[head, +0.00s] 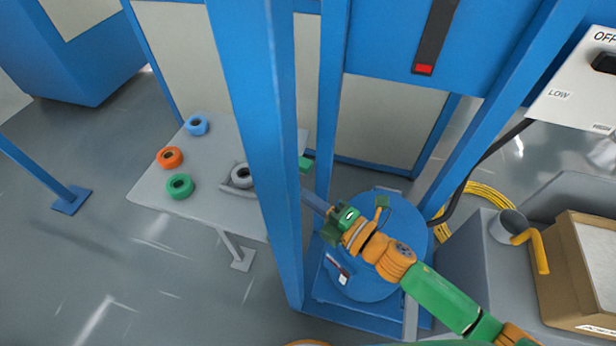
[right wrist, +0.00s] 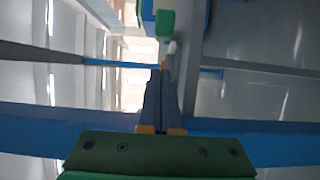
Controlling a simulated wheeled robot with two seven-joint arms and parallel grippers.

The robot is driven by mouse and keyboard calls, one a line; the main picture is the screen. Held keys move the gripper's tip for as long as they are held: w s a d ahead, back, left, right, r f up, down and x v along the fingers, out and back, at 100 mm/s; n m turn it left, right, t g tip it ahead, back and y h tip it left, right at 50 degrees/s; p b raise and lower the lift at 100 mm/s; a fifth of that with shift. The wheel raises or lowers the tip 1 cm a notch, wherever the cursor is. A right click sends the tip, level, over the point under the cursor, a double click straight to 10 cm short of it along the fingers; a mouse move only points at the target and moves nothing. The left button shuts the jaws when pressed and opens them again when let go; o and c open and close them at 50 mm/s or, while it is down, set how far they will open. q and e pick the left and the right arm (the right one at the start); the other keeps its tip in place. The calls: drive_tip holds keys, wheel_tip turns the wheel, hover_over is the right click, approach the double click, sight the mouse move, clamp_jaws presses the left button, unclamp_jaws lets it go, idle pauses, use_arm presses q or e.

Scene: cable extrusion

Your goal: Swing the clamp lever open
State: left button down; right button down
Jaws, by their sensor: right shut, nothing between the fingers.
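A small green block (head: 305,163) shows at the right edge of the near blue post in the head view. It may be the grip of the clamp lever; the rest is hidden or too small to tell. In the right wrist view a green block (right wrist: 166,24) beside a blue part lies beyond my fingertips, apart from them. My right gripper (head: 308,197) is shut and empty, its grey fingers reaching left towards the near post, below the green block. The shut fingers also show in the right wrist view (right wrist: 162,80). My left gripper is not in view.
Blue posts (head: 262,130) frame the work area closely. A round blue drum (head: 405,235) lies under my right arm. A grey table (head: 150,203) at the left holds several tape rolls. A control box (head: 575,95) and cardboard box (head: 582,290) stand at the right.

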sight(311, 168)
drive_tip(key=shift+w+d, duration=0.45)
drive_tip(key=shift+w, duration=0.2)
drive_tip(key=shift+w+d, duration=0.45)
drive_tip(key=shift+w, duration=0.15)
drive_tip(key=w+d, duration=0.2)
drive_tip(key=shift+w+b, duration=0.3)
drive_tip(key=shift+b, duration=0.1)
drive_tip(key=shift+a+r, duration=0.1)
drive_tip(key=shift+s, duration=0.1)
